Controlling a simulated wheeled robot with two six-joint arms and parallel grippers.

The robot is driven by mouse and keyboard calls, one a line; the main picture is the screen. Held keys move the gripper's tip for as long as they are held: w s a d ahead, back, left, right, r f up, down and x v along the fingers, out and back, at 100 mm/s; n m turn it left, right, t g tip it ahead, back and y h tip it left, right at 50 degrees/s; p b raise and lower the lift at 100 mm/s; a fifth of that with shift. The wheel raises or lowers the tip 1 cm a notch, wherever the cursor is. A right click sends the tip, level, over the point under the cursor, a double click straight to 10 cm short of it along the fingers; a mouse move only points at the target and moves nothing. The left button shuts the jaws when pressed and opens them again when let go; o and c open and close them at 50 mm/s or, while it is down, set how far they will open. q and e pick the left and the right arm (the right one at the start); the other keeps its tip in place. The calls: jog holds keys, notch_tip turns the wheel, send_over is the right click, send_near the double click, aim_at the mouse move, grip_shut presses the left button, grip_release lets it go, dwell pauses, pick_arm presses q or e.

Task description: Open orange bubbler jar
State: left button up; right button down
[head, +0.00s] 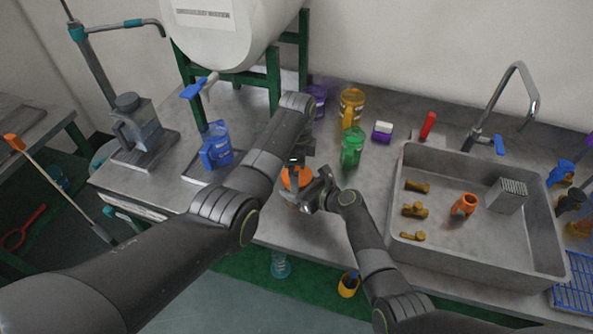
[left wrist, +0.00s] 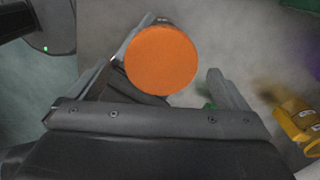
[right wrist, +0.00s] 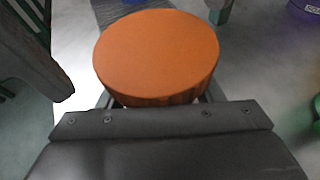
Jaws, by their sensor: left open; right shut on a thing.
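The orange bubbler jar (head: 290,181) stands near the front edge of the counter, and its round orange lid is on top. The orange lid (right wrist: 155,55) fills the upper middle of the right wrist view. It also shows in the left wrist view (left wrist: 162,60). My right gripper (head: 312,192) is shut on the jar from the right and front, its fingers mostly hidden under the lid. My left gripper (left wrist: 175,72) is open above the jar, with the lid seen between its spread fingers. I cannot tell whether it touches the lid.
A green jar (head: 352,147), a yellow jar (head: 350,105) and a purple jar (head: 317,100) stand behind. A blue jar (head: 216,147) stands left on the counter. The sink (head: 455,240) with several small parts lies right of my right arm.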

pick_arm(q)
jog(key=shift+r, duration=1.2)
pick_arm(e)
jog(key=shift+c, duration=1.6)
grip_release()
